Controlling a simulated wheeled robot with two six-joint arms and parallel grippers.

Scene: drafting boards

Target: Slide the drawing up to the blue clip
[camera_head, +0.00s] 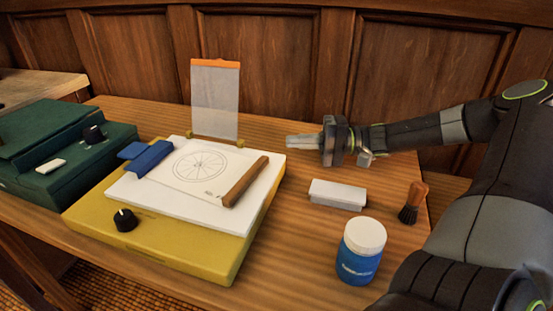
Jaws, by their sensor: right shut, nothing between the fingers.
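The drawing (199,165) is a white sheet with a wheel-like circle on it. It lies on a white board (170,204) on top of a yellow box (180,248). The blue clip (147,158) sits at the board's left edge, at the left side of the drawing; whether the sheet touches it I cannot tell. A brown wooden bar (246,181) lies across the right part of the sheet. My right gripper (289,141) is shut and empty, above the table to the right of the board, pointing left. My left gripper is not in view.
A grey-white block (338,195), a blue jar with white lid (361,252) and a brush (413,203) stand right of the board. A clear panel with orange top (215,98) stands behind. A green case (60,150) is at left. A black knob (125,220) is on the yellow box.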

